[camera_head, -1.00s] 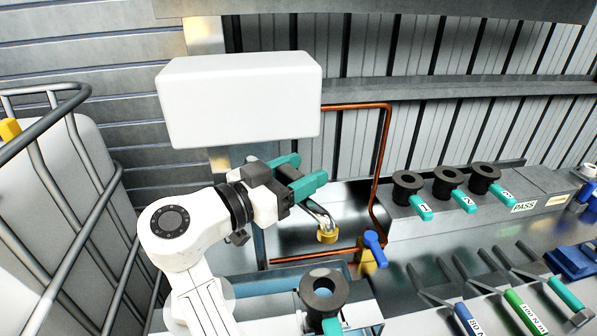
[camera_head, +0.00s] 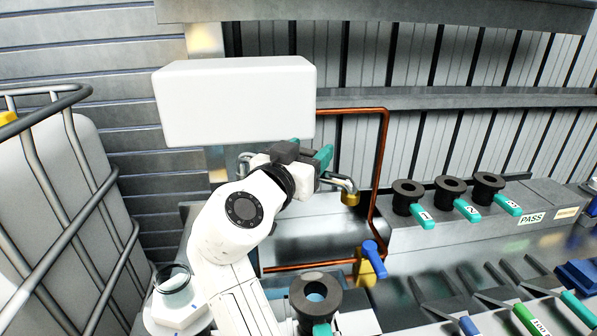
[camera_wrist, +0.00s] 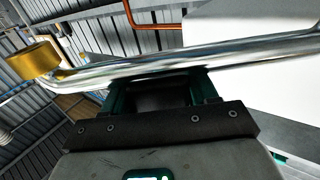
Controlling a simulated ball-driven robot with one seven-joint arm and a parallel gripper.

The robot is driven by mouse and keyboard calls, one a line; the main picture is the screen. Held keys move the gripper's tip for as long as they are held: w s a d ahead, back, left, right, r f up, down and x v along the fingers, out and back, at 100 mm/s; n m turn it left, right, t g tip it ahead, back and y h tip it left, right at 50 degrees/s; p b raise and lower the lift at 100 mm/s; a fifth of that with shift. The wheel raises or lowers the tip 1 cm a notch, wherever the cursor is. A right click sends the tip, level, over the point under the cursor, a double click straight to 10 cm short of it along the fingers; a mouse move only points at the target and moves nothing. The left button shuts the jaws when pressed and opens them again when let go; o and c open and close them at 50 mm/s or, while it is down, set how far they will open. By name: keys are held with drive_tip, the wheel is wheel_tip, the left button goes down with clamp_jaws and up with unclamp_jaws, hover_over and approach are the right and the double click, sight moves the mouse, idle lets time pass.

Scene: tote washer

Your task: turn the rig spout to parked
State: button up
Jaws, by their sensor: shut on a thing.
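The rig spout (camera_head: 339,181) is a bent chrome pipe with a brass tip (camera_head: 350,198). In the head view it sticks out to the right of my gripper (camera_head: 322,162), in front of the back wall and below the white box. In the wrist view the chrome spout (camera_wrist: 240,55) runs across the picture between my fingers (camera_wrist: 158,88), with its brass tip (camera_wrist: 32,60) at the left. My gripper is shut on the spout. My wrist hides part of the spout in the head view.
A white box (camera_head: 235,102) hangs just above my gripper. A copper pipe (camera_head: 380,165) runs down close to the right, with a blue-handled valve (camera_head: 373,258). Black ring fittings (camera_head: 408,196) stand farther right. A caged white tank (camera_head: 60,200) fills the left.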

drive_tip(key=shift+w+d+n+t+y, duration=0.2)
drive_tip(key=shift+w+n+t+y, duration=0.4)
drive_tip(key=shift+w+n+y, duration=1.3)
drive_tip(key=shift+s+m+y, duration=0.2)
drive_tip(key=shift+m+y, duration=0.1)
drive_tip(key=shift+m, duration=0.1)
drive_tip(key=o, duration=1.4)
drive_tip(key=shift+s, duration=0.1)
drive_tip(key=shift+s+a+b, duration=0.25)
drive_tip(key=shift+s+b, duration=0.2)
drive_tip(key=shift+s, duration=1.3)
drive_tip(key=shift+s+a+b, duration=0.25)
drive_tip(key=shift+s+b, duration=0.25)
drive_tip(key=shift+s, duration=1.25)
drive_tip(key=shift+s+a+b, duration=0.25)
drive_tip(key=shift+s+b, duration=0.2)
drive_tip(key=shift+s, duration=1.3)
drive_tip(key=shift+f, duration=0.1)
